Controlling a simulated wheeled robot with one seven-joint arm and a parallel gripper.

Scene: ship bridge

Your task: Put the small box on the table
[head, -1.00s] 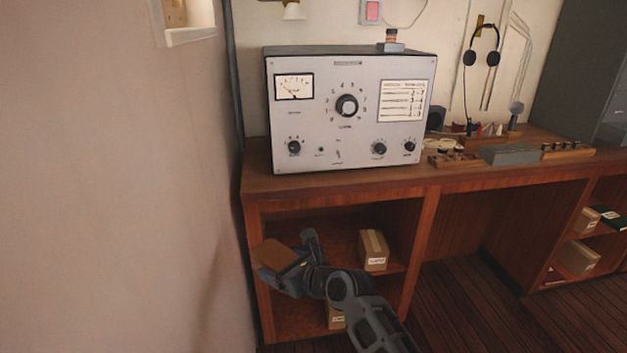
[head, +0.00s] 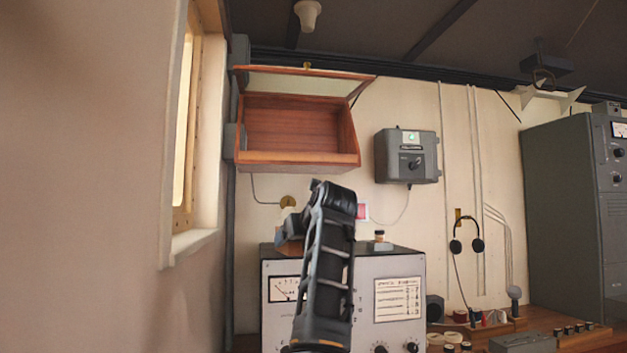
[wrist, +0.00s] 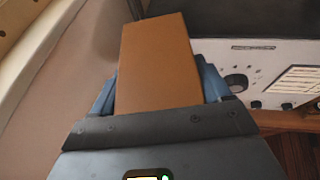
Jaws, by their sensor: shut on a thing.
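A small plain brown box (wrist: 158,60) is held in my gripper (wrist: 157,85), which is shut on it with a blue-grey finger at each side. In the head view my arm hides most of the gripper, and part of the brown box (head: 289,246) shows left of the arm, in front of the radio set's top edge. The wooden table (head: 592,342) shows only as a strip at the lower right; the large grey radio set (head: 352,287) stands on it.
An open wooden wall cabinet (head: 297,130) hangs above. A grey switch box (head: 407,156) is on the wall to its right. A small jar (head: 379,240) stands on the radio set. A grey case (head: 522,343) and small items crowd the table. A wall and window frame are close at left.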

